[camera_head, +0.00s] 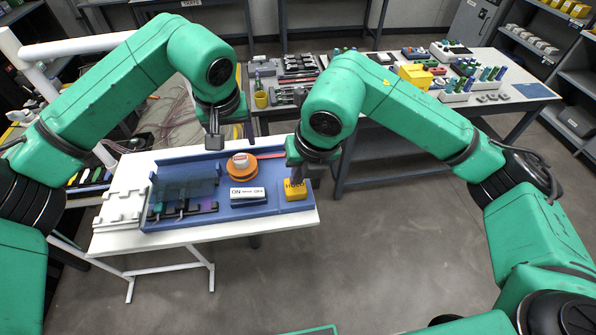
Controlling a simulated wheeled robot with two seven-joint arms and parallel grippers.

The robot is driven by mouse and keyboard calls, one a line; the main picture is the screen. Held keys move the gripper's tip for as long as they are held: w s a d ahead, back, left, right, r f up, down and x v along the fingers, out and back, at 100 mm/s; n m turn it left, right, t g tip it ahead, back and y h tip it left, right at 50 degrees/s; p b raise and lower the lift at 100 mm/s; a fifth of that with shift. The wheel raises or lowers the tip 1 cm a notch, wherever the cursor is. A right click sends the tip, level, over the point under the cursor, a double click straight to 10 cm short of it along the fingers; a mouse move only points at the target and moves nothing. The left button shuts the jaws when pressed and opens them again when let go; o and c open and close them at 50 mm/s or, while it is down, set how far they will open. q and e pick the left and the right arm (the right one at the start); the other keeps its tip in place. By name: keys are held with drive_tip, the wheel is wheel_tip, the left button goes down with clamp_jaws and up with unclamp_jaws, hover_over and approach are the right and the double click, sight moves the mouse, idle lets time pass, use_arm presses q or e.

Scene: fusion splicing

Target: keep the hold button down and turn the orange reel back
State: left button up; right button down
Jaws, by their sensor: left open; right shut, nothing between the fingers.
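The orange reel (241,174) sits on the blue fixture (263,200) on the white table, with a white and red piece on its top. The yellow hold button block (296,194) is at the fixture's right end, with "HOLD" on it. My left gripper (214,142) is open, above and to the left of the reel, apart from it. My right gripper (296,178) is shut and empty and points down at the top of the hold block. I cannot tell whether it presses the button. Its fingertips are partly hidden by the arm.
A white ON/OFF switch block (247,196) stands in front of the reel. A clear cover (182,190) is over parts at the left of the fixture. A white bracket plate (122,206) lies further left.

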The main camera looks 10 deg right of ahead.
sight(240, 159)
drive_tip(key=shift+f, duration=1.5)
use_arm(q)
drive_tip(key=shift+f, duration=2.1)
drive_tip(key=shift+f, duration=0.9)
drive_tip(key=shift+r, duration=0.15)
drive_tip(key=c, duration=1.1)
drive_tip(key=shift+o, duration=0.3)
drive_tip(key=shift+n+y, duration=0.4)
drive_tip(key=shift+n, duration=0.9)
